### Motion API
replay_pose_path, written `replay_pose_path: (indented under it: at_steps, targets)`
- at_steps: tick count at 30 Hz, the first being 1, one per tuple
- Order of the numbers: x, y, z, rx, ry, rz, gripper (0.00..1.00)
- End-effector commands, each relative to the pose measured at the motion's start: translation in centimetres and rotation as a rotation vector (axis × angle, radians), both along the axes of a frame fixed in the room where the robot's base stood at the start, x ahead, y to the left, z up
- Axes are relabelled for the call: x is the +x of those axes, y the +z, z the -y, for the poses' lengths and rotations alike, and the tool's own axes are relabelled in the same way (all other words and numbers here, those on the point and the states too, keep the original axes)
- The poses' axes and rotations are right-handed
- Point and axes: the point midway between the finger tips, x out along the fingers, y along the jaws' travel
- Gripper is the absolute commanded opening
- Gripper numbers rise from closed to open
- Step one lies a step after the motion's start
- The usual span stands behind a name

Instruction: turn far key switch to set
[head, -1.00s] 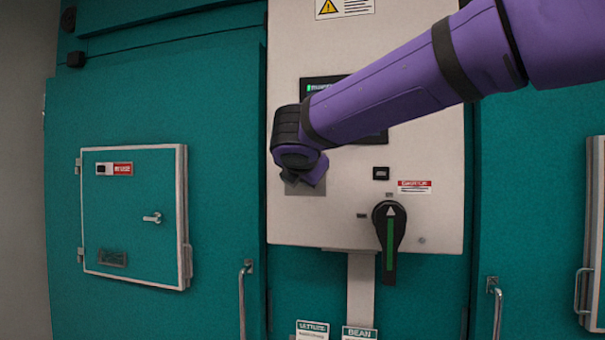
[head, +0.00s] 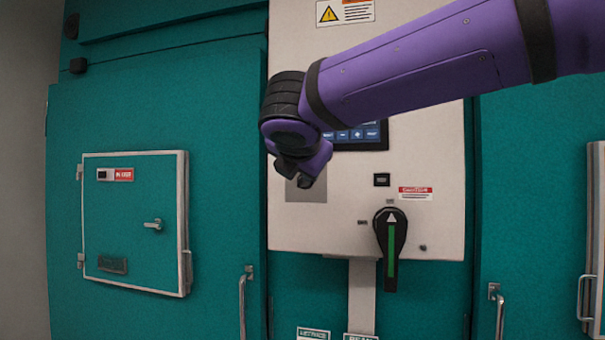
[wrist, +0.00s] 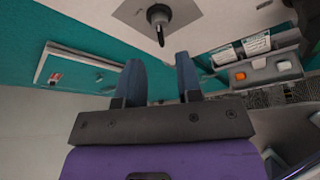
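A key switch (wrist: 160,22) shows in the wrist view as a dark knob with a ring on a square grey plate (wrist: 188,12). The plate (head: 307,190) also shows in the head view, on the pale control panel, but my arm hides the switch there. My gripper (wrist: 160,68) is open in the wrist view, with its two blue fingers apart and nothing between them. The switch lies beyond the fingertips, apart from them. In the head view my wrist hangs in front of the plate, and the fingers cannot be made out.
A black rotary handle with a green stripe (head: 391,248) is on the panel's lower right. A lit screen (head: 362,135) is partly behind my arm. A small teal hatch (head: 135,222) is at left. A grey holder (wrist: 262,72) with orange and white items shows in the wrist view.

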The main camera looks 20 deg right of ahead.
Motion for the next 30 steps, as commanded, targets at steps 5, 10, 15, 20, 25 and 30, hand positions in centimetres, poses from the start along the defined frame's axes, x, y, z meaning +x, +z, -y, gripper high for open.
replay_pose_path:
  at_steps: [5, 10, 15, 20, 25, 30]
  targets:
    - [-1.6, 0.6, -0.7, 0.001, 0.0, 0.001, 0.33]
    - [-2.0, 0.7, -0.9, 0.0, -0.001, -0.001, 0.33]
    - [-2.0, 0.7, -0.9, 0.0, -0.001, -0.001, 0.33]
    - [-1.9, 0.7, -0.9, 0.001, -0.001, 0.0, 0.33]
    - [-2.4, 0.1, -0.2, 0.047, -0.026, -0.005, 0.33]
    - [-5.6, -4.3, 3.9, 0.373, -0.218, -0.02, 0.33]
